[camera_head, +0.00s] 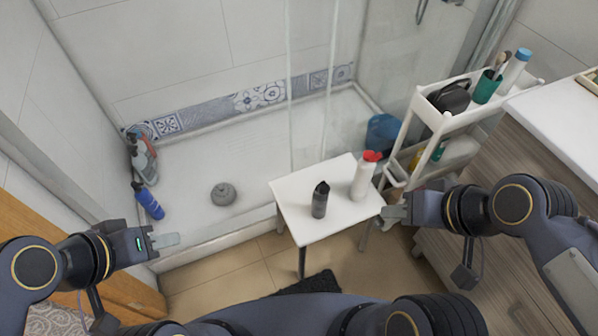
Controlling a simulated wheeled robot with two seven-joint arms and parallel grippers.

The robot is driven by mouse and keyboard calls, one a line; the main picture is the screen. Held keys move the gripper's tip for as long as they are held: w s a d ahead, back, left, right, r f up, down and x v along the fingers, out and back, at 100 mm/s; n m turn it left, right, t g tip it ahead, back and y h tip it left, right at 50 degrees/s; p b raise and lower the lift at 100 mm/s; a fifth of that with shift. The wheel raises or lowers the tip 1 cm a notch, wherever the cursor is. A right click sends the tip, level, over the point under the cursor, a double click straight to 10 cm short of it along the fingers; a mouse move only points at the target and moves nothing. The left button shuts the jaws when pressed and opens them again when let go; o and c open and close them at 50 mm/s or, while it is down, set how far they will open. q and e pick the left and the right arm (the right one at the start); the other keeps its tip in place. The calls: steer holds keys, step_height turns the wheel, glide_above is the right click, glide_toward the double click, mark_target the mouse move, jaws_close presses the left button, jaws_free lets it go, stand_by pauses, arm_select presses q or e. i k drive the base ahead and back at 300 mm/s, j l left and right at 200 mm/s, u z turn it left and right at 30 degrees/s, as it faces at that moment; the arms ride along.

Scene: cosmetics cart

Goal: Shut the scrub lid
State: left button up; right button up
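A white bottle with a red top (364,178) stands upright on a small white table. A dark grey bottle with a black pointed top (320,200) stands upright to its left. I cannot tell which one is the scrub, or whether the red top is open or shut. My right gripper (386,213) is at the table's right edge, just below and right of the white bottle and apart from it. My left gripper (172,240) is far to the left over the shower tray's edge, apart from both bottles. Both grippers' finger gaps are too small to judge.
The small white table (290,190) has bare room around the bottles. A white cart (455,121) with a green cup (486,87) and several items stands behind right. A wooden cabinet (490,165) is at the right. A blue bottle (149,202) is in the shower.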

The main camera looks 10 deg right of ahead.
mark_target(323, 189)
steer(key=j+z, duration=0.25)
steer(key=z, duration=0.15)
steer(key=i+j+z, duration=0.1)
steer(key=j+z, duration=0.15)
steer(key=z, duration=0.15)
steer(key=j+z, duration=0.25)
steer(key=z, duration=0.7)
